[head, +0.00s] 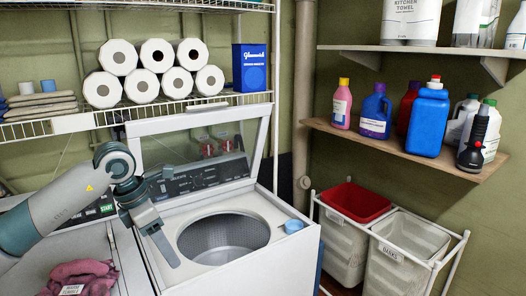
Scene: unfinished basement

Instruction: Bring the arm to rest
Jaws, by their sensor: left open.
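My left arm comes in from the left, above a white machine top. My left gripper (160,238) is open and points down, with nothing seen between its fingers. It hangs just left of the round drum opening (222,238) of the top-loading washer (285,262). I cannot tell its exact height above the washer top. The washer's lid (250,132) is raised at the back. My right gripper is not in view.
A pink cloth (80,278) lies at lower left. A wire shelf (60,123) with paper rolls (157,55) runs above. Bottles (427,120) fill a right wall shelf, above laundry bins (400,258).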

